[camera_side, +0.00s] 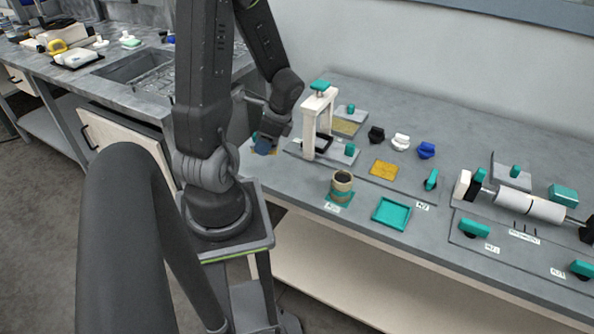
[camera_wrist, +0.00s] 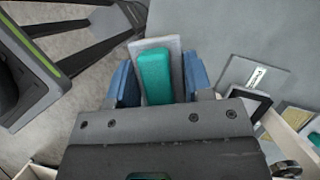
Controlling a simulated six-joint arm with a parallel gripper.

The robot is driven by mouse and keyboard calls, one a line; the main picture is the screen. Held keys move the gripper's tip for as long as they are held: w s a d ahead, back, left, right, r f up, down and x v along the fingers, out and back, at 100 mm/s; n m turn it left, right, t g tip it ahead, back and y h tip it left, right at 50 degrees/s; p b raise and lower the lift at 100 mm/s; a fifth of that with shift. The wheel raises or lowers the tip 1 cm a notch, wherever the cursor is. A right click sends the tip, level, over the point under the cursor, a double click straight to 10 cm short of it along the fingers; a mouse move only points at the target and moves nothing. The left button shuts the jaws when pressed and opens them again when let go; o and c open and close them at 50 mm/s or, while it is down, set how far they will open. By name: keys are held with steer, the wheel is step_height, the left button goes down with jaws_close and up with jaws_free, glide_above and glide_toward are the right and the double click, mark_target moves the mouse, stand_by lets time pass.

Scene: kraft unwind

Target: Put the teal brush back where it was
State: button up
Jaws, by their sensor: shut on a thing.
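The teal brush (camera_wrist: 154,76) shows in the wrist view as a teal block on a pale grey backing, between the two blue fingers of my gripper (camera_wrist: 160,85). My gripper is shut on it. In the side view my gripper (camera_side: 264,146) is low over the left end of the grey bench (camera_side: 310,185), left of the white press frame. The brush is mostly hidden there behind the fingers and wrist. I cannot tell whether it touches the bench.
A white press frame (camera_side: 309,124) with a teal top stands close right of my gripper. A cup (camera_side: 341,184), a teal tray (camera_side: 391,213), a yellow pad (camera_side: 384,169) and several knobs lie further right. A white roll (camera_side: 528,207) is at the far right.

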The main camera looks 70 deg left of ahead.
glide_above(292, 176)
steer(key=w, duration=0.1)
steer(key=f, duration=0.5)
steer(key=shift+w+d, duration=0.1)
steer(key=shift+d, duration=0.2)
steer(key=shift+f, duration=2)
steer(key=shift+f, duration=0.15)
steer(key=o, duration=0.9)
steer(key=shift+c, duration=0.2)
